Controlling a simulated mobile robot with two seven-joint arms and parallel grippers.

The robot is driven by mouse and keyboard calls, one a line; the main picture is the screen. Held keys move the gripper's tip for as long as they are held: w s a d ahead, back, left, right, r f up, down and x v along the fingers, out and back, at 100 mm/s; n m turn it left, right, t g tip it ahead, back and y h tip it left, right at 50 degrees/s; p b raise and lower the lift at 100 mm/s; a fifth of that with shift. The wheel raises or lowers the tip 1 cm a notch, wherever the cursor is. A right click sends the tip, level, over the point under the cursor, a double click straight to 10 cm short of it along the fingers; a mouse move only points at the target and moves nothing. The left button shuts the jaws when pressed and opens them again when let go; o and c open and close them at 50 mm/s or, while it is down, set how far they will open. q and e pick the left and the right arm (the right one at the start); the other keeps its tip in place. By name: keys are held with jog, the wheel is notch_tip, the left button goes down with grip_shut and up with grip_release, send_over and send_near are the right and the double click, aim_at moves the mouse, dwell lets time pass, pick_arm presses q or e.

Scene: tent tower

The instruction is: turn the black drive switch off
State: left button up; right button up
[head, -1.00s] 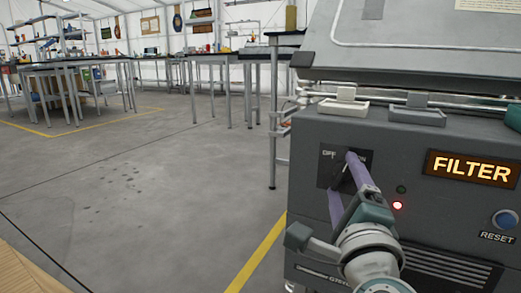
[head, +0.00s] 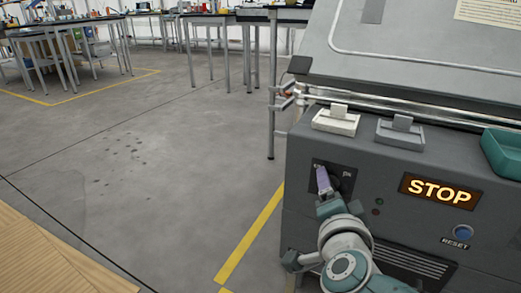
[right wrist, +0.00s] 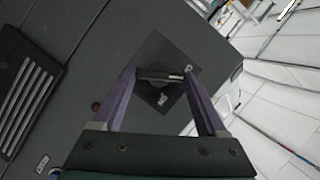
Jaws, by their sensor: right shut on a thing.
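The black drive switch sits on a dark square plate (head: 346,184) on the front of the grey machine (head: 410,225). My right gripper (head: 322,172) is at the left part of this plate, and its purple fingers hide most of the switch and the OFF label in the head view. In the right wrist view the dark switch lever (right wrist: 160,75) lies crosswise between the two fingertips of my right gripper (right wrist: 158,71), which is shut on it. The display (head: 440,191) reads STOP. The small lamp (head: 376,211) below the plate looks dim. My left gripper is not in view.
Two light latches (head: 336,121) (head: 400,133) and a teal tray (head: 504,155) are on the machine's upper ledge. A blue RESET button (head: 463,232) is at the right. A wooden surface (head: 50,255) is at the lower left. The floor between is clear.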

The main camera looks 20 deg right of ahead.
jog(key=shift+r+n+g+p, duration=0.15)
jog(key=shift+n+g+p, duration=0.5)
jog(key=shift+n, duration=0.15)
jog(key=o, duration=1.3)
